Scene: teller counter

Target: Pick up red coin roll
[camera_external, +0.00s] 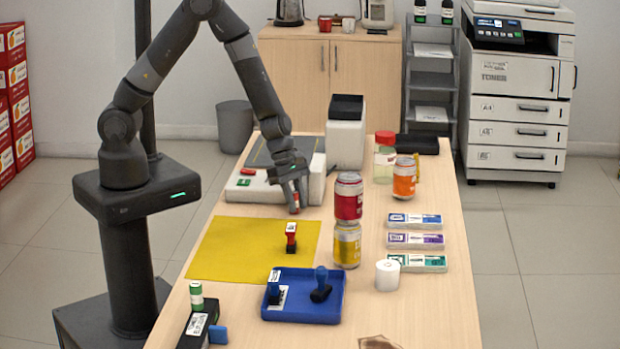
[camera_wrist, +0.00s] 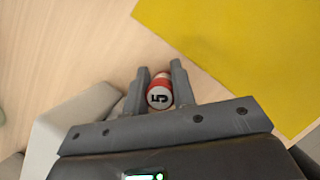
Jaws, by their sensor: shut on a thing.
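The red coin roll (camera_external: 295,201) is held at my gripper (camera_external: 296,200), just beyond the yellow mat's far right corner. In the wrist view the red coin roll (camera_wrist: 160,90) shows a white end marked 5 and red and white bands, between the two fingers. My gripper (camera_wrist: 158,88) is shut on it, pointing down. Whether the roll touches the counter is hard to tell.
The yellow mat (camera_external: 225,245) bears a red stamp (camera_external: 291,238). Stacked red and yellow cans (camera_external: 348,195) stand close right of my gripper. A white device (camera_external: 250,190) is just behind. A blue tray (camera_external: 325,310) with stamps lies nearer.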

